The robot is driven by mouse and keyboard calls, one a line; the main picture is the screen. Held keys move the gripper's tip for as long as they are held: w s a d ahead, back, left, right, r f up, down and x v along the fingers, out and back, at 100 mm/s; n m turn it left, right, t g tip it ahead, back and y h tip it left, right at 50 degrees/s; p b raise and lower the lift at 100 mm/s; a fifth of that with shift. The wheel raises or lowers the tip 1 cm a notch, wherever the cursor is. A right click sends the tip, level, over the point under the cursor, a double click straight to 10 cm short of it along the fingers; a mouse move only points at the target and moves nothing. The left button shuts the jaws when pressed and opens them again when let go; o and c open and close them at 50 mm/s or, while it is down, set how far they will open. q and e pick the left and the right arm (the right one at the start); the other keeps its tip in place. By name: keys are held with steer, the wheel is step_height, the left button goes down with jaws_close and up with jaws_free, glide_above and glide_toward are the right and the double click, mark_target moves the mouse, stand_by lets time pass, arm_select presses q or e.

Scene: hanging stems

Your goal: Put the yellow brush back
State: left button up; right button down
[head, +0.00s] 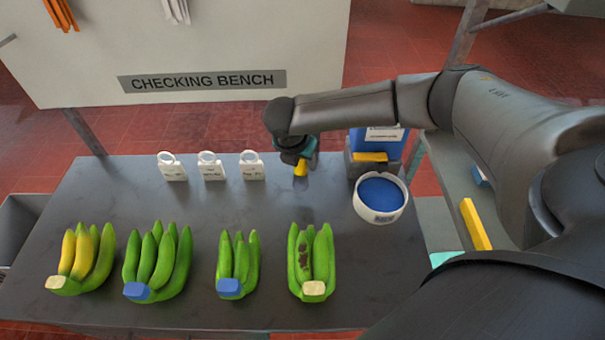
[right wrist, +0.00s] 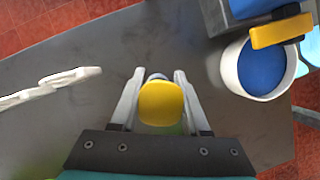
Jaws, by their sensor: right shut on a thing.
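The yellow brush (head: 300,169) is in my right gripper (head: 298,160), a little above the bench (head: 170,205), between the white tags and the bowl. In the right wrist view the fingers of my right gripper (right wrist: 158,95) are closed on both sides of the brush's rounded yellow part (right wrist: 161,103). A white bowl (head: 381,216) with a blue inside stands to the right of it and also shows in the right wrist view (right wrist: 236,85). My left gripper is not in view.
A blue box (head: 377,138) with a yellow piece (head: 370,157) on its front stands behind the bowl. Three white ring-topped tags (head: 212,171) stand at the left back. Several banana bunches (head: 311,262) line the front. A yellow bar (head: 475,224) lies at right.

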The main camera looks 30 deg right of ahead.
mark_target(302, 174)
steer(key=shift+f+b, duration=0.3)
steer(key=shift+f, duration=1.9)
steer(key=shift+c, duration=1.9)
jaws_free()
steer(key=shift+f, duration=0.1)
steer(key=p+v, duration=0.2)
steer(key=v, duration=1)
